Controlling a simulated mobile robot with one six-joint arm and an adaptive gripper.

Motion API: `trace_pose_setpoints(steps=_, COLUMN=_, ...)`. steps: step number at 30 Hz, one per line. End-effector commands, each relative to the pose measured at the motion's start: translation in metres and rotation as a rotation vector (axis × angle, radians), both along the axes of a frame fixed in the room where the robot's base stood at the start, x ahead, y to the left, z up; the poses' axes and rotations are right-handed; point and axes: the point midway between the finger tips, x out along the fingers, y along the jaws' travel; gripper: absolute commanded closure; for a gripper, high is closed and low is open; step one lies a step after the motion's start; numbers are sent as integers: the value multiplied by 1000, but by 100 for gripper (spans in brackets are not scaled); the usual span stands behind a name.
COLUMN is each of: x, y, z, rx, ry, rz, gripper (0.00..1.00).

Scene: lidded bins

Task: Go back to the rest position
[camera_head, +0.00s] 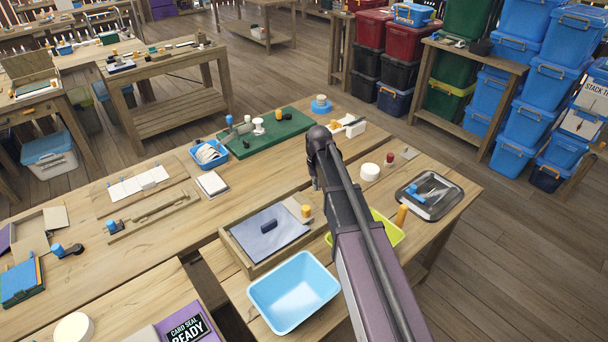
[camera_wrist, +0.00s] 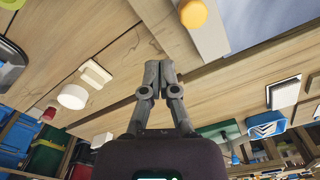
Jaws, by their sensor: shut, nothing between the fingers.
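My gripper (camera_wrist: 158,76) is shut and empty in the wrist view, its two fingertips together over bare wood. In the head view my arm reaches up from the bottom right over the workbench (camera_head: 350,110), and the gripper end (camera_head: 316,183) points down, partly hidden by the arm. The gripper appears apart from the objects around it.
A light blue bin (camera_head: 293,292), a wooden tray with a grey-blue sheet (camera_head: 268,238) and a partly hidden yellow-green bin (camera_head: 392,235) lie near my arm. A dark metal tray (camera_head: 429,195) is right. Stacked lidded bins (camera_head: 535,95) stand beyond. Open floor (camera_head: 520,240) lies right.

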Motion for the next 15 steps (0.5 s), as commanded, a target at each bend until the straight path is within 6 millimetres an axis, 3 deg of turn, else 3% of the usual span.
trace_pose_setpoints(steps=5, x=-20, y=-6, z=0, rx=0, ry=0, rz=-5, gripper=100)
trace_pose_setpoints(steps=8, x=-42, y=-13, z=0, rx=0, ry=0, rz=-12, gripper=100)
trace_pose_setpoints(steps=15, x=-116, y=-35, z=0, rx=-1, ry=0, rz=-34, gripper=100)
